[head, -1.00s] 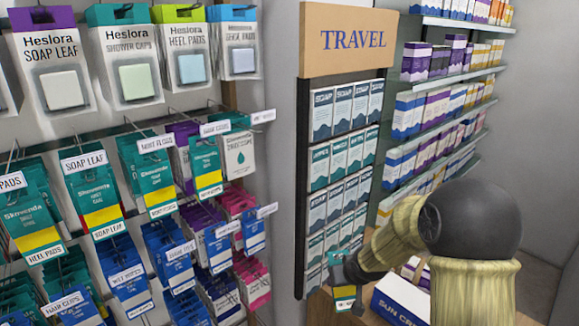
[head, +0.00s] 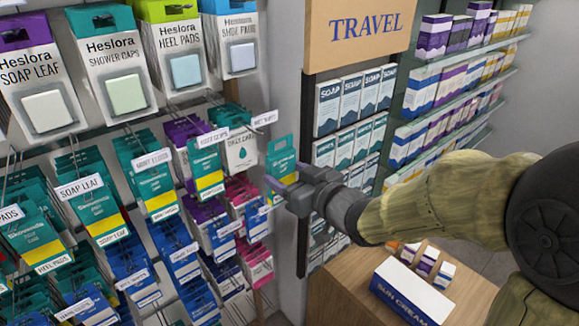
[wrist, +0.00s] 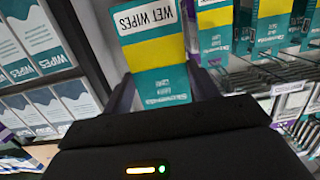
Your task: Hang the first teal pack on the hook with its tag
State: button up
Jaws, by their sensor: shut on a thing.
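My gripper (head: 281,190) is shut on a teal pack with a yellow band (head: 281,158). In the head view it holds the pack upright at the right end of the peg display. In the wrist view the pack (wrist: 158,65) is between the two fingers and reads "WET WIPES" upside down. A hook tag (head: 264,119) is just left of and above the pack's top; its small lettering seems to read "WET WIPES". The hook's rod is mostly hidden, and I cannot tell whether the pack touches it.
Neighbouring hooks hold teal packs (head: 206,171) and a white-and-teal pack (head: 238,150) close on the left. A shelf of soap boxes (head: 328,108) stands right of the pack. Below is a wooden counter (head: 335,290) with a sun cream box (head: 410,295).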

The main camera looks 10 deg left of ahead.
jog(key=shift+w+a+f, duration=0.1)
jog(key=shift+w, duration=0.05)
jog(key=shift+b+x, duration=0.35)
jog(key=shift+x, duration=0.85)
jog(key=shift+w+a, duration=0.2)
jog(key=shift+a, duration=0.05)
jog(key=shift+x, duration=0.75)
jog(key=shift+w+a, duration=0.1)
jog(key=shift+a, duration=0.2)
jog(key=r+b+x, duration=0.1)
jog(key=x, duration=0.6)
jog(key=shift+w+f, duration=0.25)
jog(key=shift+f, duration=0.1)
